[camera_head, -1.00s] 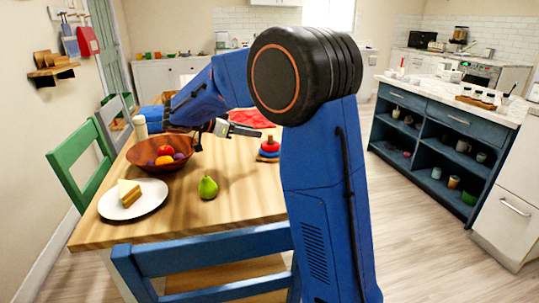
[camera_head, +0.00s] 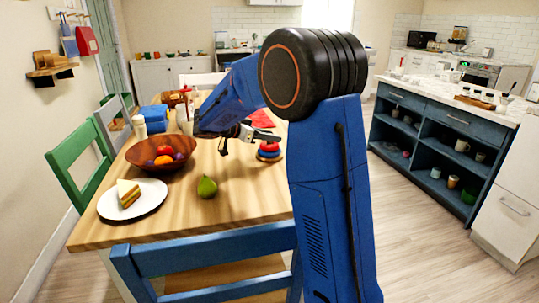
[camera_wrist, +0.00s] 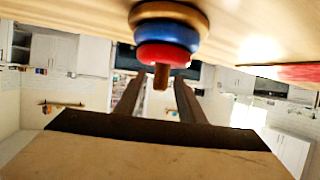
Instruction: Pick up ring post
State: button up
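In the wrist view the ring post (camera_wrist: 165,38) shows upside down: wooden base, blue ring, red ring and a bare wooden peg tip. My gripper (camera_head: 243,141) is just left of and above it in the head view. In the wrist view my gripper (camera_wrist: 158,88) is open, its two dark fingers apart, with the peg tip in line with the gap between them. Nothing is held.
A red cloth (camera_head: 261,118) lies behind the post. A blue chair (camera_head: 200,254) stands at the near edge.

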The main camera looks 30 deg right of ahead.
grip_shut()
jog(key=shift+r, duration=0.2)
